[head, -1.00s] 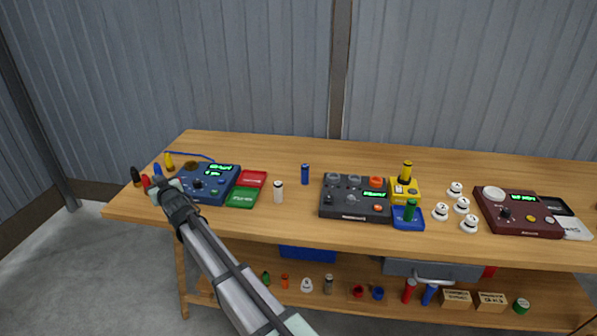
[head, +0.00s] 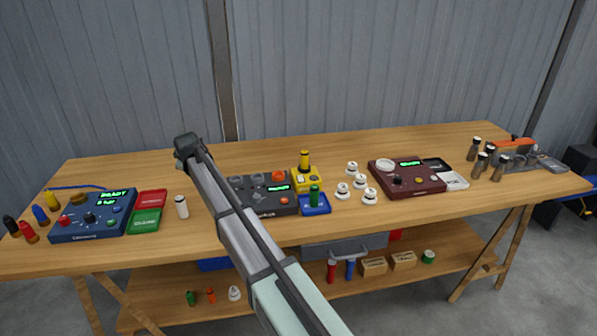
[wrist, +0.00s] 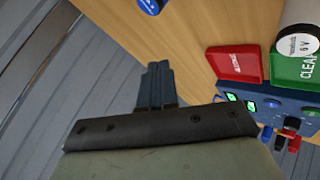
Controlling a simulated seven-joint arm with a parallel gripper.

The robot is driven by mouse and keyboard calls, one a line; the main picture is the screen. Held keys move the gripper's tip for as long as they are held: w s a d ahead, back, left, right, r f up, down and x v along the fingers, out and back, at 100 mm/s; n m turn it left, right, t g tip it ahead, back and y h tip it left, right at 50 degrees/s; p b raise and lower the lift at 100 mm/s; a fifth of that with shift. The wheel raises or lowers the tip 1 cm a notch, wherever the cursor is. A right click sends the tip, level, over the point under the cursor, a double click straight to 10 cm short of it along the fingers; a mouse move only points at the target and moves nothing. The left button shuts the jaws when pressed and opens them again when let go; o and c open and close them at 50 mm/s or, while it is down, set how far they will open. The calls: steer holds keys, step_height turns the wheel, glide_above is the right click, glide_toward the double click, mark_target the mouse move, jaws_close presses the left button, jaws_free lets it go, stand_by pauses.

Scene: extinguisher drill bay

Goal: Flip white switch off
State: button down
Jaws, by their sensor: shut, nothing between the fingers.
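No white switch can be clearly picked out; the controls are too small to tell. The blue control box (head: 93,215) with green displays is at the left of the table, with knobs on its face. The black control box (head: 267,203) is partly behind my arm. The maroon control box (head: 409,177) is farther right. My gripper (wrist: 158,85) is shut and empty in the wrist view, raised over the back of the table, apart from the boxes. In the head view its hand (head: 188,145) shows between the blue and black boxes. The blue box also shows in the wrist view (wrist: 265,103).
A red tray (head: 152,198), a green tray (head: 146,221) and a white cylinder (head: 182,207) stand right of the blue box. A yellow block (head: 307,181), a blue tray (head: 314,204) and several white knobs (head: 351,168) stand near the black box. The rear table strip is mostly clear.

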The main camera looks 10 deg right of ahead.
steer(key=w+d+r+n+g+h, duration=0.2)
steer(key=d+g, duration=0.1)
steer(key=d, duration=1.6)
step_height(320, 180, up, 4)
steer(key=n+g, duration=0.3)
steer(key=g, duration=0.1)
glide_above(300, 176)
steer(key=s, duration=0.2)
steer(key=shift+s+d+r, duration=0.1)
steer(key=shift+s+r, duration=0.1)
steer(key=shift+f, duration=0.1)
steer(key=f, duration=0.4)
steer(key=w+f, duration=0.1)
steer(key=f, duration=0.8)
steer(key=shift+w+f, duration=0.35)
steer(key=shift+f, duration=0.05)
